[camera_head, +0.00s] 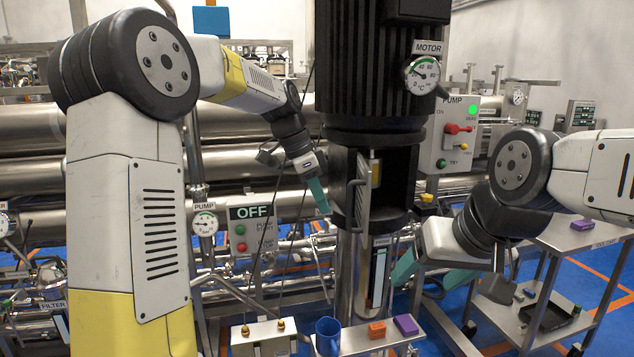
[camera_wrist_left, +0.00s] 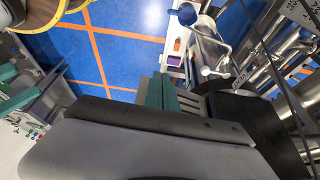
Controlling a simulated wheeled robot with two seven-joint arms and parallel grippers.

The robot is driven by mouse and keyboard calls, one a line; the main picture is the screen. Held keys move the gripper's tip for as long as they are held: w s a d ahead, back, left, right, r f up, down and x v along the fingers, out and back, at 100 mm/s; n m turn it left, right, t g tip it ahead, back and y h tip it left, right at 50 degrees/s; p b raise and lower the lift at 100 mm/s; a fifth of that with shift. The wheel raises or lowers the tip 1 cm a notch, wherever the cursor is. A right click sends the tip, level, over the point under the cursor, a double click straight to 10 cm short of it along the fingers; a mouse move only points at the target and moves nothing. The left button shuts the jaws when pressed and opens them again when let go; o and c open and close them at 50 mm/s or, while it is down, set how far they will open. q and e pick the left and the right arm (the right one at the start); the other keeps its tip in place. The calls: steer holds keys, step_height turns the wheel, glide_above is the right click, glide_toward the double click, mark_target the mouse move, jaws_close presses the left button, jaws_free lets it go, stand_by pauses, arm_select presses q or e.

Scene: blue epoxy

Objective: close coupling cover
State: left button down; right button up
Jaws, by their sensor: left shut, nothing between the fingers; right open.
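The black coupling housing (camera_head: 399,182) sits below the motor (camera_head: 375,60), with its front opening showing. The grey coupling cover (camera_head: 363,194), with a bar handle (camera_head: 350,204), stands open, seen nearly edge-on at the left part of the opening. My left gripper (camera_head: 319,196) has teal fingers shut and empty, just left of the cover and apparently apart from it. Its shut fingers also show in the left wrist view (camera_wrist_left: 162,92). My right gripper (camera_head: 430,272) is open and empty, low and right of the pump column, its fingers spread.
A blue mug (camera_head: 328,336), an orange block (camera_head: 377,330) and a purple block (camera_head: 406,325) stand on a low shelf in front. A control box (camera_head: 458,135) is right of the housing. An OFF panel (camera_head: 251,225) and pipes lie at left.

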arm_select(q)
steer(key=d, duration=0.2)
steer(key=w+d, duration=0.1)
steer(key=d, duration=0.1)
stand_by(0.4)
